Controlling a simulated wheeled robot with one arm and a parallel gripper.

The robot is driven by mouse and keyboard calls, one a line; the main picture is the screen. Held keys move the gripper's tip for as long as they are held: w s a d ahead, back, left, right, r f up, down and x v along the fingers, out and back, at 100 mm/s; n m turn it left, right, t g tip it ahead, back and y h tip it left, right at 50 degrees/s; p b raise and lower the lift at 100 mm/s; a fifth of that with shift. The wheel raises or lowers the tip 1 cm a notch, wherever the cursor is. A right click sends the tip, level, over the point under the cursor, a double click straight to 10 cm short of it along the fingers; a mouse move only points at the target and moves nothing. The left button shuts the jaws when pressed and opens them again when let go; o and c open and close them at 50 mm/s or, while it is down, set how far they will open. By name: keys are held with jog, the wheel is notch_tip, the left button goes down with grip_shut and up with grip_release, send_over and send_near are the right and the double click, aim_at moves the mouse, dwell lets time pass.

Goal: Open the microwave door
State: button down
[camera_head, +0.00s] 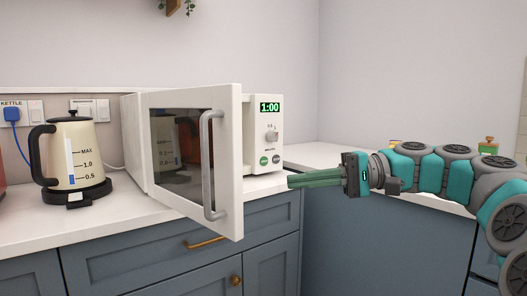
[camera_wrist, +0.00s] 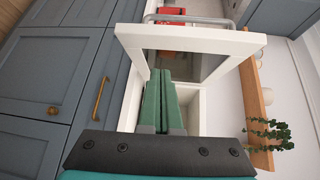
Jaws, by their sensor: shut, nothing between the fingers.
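The white microwave (camera_head: 262,150) stands on the counter, its control panel showing 1:00. Its door (camera_head: 176,120) is hinged on the left and stands partly open, swung out over the counter's front edge. A grey vertical bar handle (camera_head: 210,165) is on the door's outer face. My gripper (camera_head: 290,181) is to the right of the door, in front of and below the control panel, with its green fingers pointing left. The fingers are together and empty, apart from the handle. In the wrist view the fingers (camera_wrist: 162,85) point toward the opening beside the door (camera_wrist: 190,50).
A cream kettle (camera_head: 75,155) stands on the counter left of the microwave. Blue cabinets with brass handles (camera_head: 207,241) lie below the counter. A side counter (camera_head: 320,156) runs along the right. A shelf with a plant (camera_wrist: 268,130) is on the wall.

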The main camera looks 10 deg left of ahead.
aim_at(238, 169)
jog(key=w+d+r+y, duration=0.1)
jog(key=w+d+r, duration=0.2)
jog(key=d, duration=0.1)
jog(key=s+a+n+g, duration=0.1)
jog(key=s+a, duration=0.5)
jog(key=a, duration=0.6)
jog(key=shift+s, duration=0.35)
jog(key=shift+r, duration=0.1)
jog(key=shift+s+a+r+m+t+b, duration=0.1)
jog(key=shift+s+a+m+t+b, duration=0.15)
jog(key=shift+s, duration=0.3)
jog(key=shift+s+a+m+t+b, duration=0.15)
jog(key=shift+s+a+t+b, duration=0.15)
jog(key=shift+s, duration=0.3)
jog(key=shift+s+a+r+m+t+b, duration=0.1)
jog(key=shift+s+a+m+t+b, duration=0.1)
jog(key=shift+s+t+b, duration=0.25)
jog(key=s+a+m+t, duration=0.3)
jog(key=s+a+t, duration=0.2)
jog(key=s, duration=0.4)
jog(key=shift+a+f+m+t+b, duration=0.2)
jog(key=shift+a+m+t+b, duration=0.1)
jog(key=shift+a+b, duration=0.25)
jog(key=shift+w, duration=0.1)
